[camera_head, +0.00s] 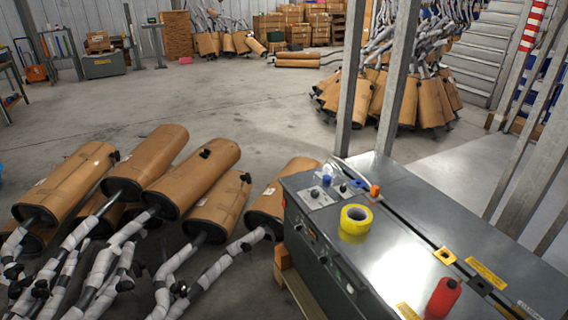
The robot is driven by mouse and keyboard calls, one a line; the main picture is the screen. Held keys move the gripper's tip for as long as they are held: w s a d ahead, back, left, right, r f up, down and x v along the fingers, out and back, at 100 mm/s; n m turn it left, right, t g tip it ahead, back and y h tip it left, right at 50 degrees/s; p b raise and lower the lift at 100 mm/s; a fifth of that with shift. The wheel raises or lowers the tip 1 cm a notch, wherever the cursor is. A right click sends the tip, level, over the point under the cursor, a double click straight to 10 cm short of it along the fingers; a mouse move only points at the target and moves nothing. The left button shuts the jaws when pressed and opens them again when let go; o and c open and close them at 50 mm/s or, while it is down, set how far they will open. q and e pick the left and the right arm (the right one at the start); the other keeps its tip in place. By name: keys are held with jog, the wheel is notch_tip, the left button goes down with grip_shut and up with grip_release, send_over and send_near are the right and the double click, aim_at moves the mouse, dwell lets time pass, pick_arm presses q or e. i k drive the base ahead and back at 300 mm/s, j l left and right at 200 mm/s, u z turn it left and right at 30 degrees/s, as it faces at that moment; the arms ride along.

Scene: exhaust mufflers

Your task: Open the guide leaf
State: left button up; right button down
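A grey metal machine (394,262) with a flat shiny top stands at the lower right. A dark slot (420,232) runs along its top. Near its back left corner is a small panel with a blue knob (326,181). A thin pale curved strip (352,170) and an orange piece (374,190) are close to that corner. I cannot tell which part is the guide leaf, or whether it is open. Neither of my grippers is in view.
A yellow tape roll (356,218) and a red bottle-like object (442,297) are on the machine top. Brown wrapped mufflers (192,178) lie on the floor at left. Metal posts (399,75) rise behind the machine. Open floor (240,105) lies beyond the mufflers.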

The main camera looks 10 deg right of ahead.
aim_at(540, 290)
jog(key=z, duration=2.2)
jog(key=l+u, duration=0.2)
jog(key=l, duration=0.25)
